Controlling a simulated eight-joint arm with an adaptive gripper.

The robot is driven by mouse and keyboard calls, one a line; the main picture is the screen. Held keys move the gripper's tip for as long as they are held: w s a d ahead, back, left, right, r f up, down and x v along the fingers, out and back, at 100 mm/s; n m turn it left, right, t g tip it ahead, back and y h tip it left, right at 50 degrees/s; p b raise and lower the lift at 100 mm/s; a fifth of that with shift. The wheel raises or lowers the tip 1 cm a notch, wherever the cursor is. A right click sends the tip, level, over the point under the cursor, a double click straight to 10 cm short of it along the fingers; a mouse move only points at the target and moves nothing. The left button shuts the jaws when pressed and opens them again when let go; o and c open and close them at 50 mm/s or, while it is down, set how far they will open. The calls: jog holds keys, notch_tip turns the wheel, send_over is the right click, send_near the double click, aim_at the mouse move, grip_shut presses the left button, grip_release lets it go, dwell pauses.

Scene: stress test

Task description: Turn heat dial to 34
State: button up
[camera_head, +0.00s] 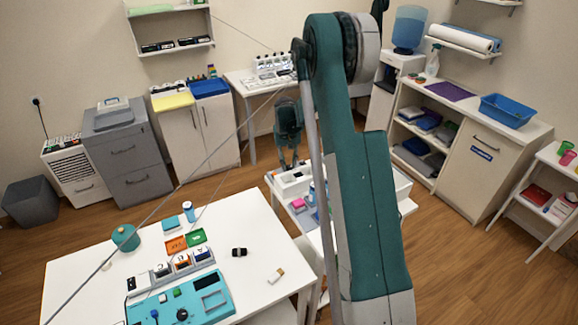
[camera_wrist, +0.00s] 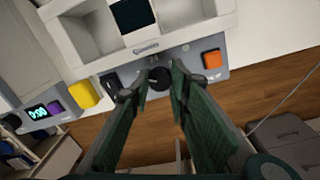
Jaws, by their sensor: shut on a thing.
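In the wrist view, a round black dial (camera_wrist: 159,78) stands on the grey front panel (camera_wrist: 186,68) of a white unit. My gripper (camera_wrist: 160,80) has its two dark green fingers on either side of the dial, shut on it at the tips. The dial's pointer and scale cannot be read at this size. In the head view, my gripper (camera_head: 288,160) points down over the far small table, and the dial cannot be made out.
An orange button (camera_wrist: 211,59) is right of the dial; a yellow block (camera_wrist: 83,94) and purple piece (camera_wrist: 55,106) are to its left. The unit has open compartments (camera_wrist: 92,30). A white table (camera_head: 85,280) with a teal device (camera_head: 212,298) stands in front.

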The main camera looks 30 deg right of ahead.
jog(key=m+b, duration=0.3)
jog(key=m, duration=0.2)
jog(key=shift+f+m+b, duration=0.1)
jog(key=shift+m+b, duration=0.25)
jog(key=shift+m, duration=0.05)
jog(key=m+b, duration=0.2)
jog(key=m, duration=0.3)
jog(key=shift+m, duration=0.3)
jog(key=o, duration=0.9)
jog(key=shift+n, duration=0.4)
